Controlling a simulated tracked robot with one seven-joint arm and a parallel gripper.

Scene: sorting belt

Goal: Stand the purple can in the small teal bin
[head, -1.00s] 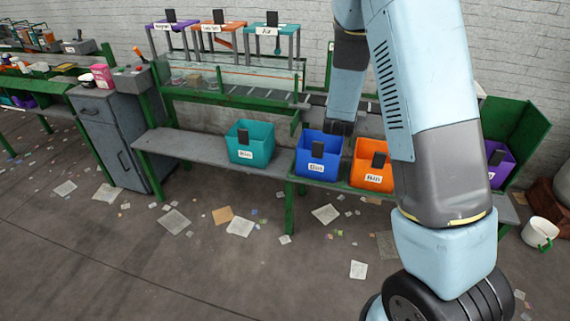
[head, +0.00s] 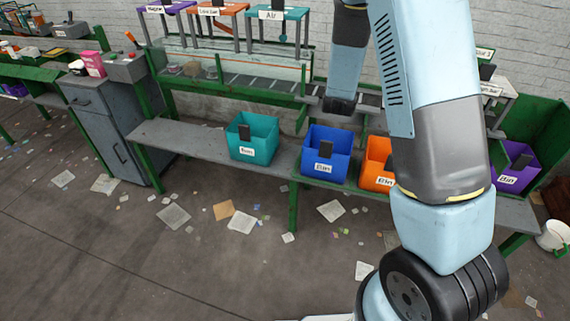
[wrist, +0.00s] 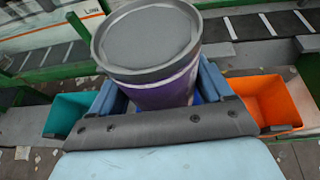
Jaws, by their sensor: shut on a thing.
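The purple can (wrist: 165,88) with a grey lid fills the upper middle of the wrist view. My gripper (wrist: 160,95) is shut on it, one blue-grey finger on each side. The can is hidden in the head view, where my arm's end hangs above and behind the blue bin. The small teal bin (head: 252,142) stands open-topped on the grey shelf, left of the blue bin. It also shows in the wrist view (wrist: 66,115), left of the held can and lower down. I cannot see its whole inside.
The blue bin (head: 326,155) stands just right of the teal one. An orange bin (head: 374,170), partly behind my arm, and a purple bin (head: 518,177) are further right. A belt (head: 250,82) runs behind. Bare shelf (head: 180,140) lies left of the teal bin. Papers litter the floor.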

